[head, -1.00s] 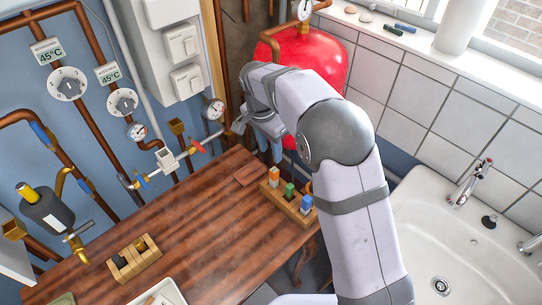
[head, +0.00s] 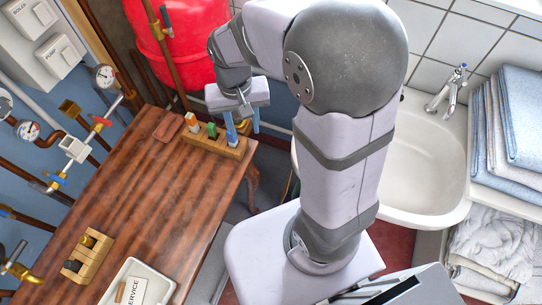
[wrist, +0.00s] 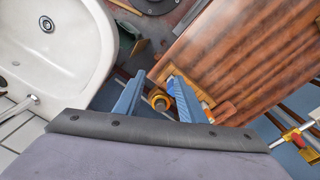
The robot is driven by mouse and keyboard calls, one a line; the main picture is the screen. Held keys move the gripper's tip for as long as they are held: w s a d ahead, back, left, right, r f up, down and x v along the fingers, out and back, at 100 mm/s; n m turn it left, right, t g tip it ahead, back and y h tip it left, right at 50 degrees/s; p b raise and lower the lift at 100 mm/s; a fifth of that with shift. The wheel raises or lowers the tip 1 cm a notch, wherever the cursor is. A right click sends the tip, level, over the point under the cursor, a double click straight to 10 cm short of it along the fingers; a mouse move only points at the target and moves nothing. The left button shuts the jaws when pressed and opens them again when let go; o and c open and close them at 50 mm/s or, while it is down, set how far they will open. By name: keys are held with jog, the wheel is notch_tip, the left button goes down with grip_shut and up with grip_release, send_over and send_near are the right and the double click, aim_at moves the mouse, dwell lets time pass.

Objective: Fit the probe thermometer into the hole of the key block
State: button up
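My gripper (head: 243,128) is open, with its two blue fingers pointing down at the near end of a wooden rack (head: 223,149). The rack holds upright pieces: an orange and white one (head: 191,121), a green one (head: 212,130) and a blue one largely hidden by a finger. I cannot tell which piece is the probe thermometer. In the wrist view the gripper (wrist: 157,98) straddles the table edge, the right finger over the rack (wrist: 175,77). A second wooden block (head: 88,258) with dark pieces in it, perhaps the key block, lies at the lower left; its hole cannot be made out.
The wooden table (head: 150,195) is clear between the blocks. A white tray (head: 140,283) with a service card stands at its front. Pipes and valves line the left wall; a red tank (head: 180,40) stands behind. A sink (head: 425,165) and folded towels (head: 520,115) are right.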

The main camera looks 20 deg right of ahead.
jog(key=s+d+f+n, duration=0.2)
jog(key=s+d, duration=0.1)
jog(key=s, duration=0.7)
jog(key=shift+f+n, duration=0.3)
jog(key=shift+n, duration=0.1)
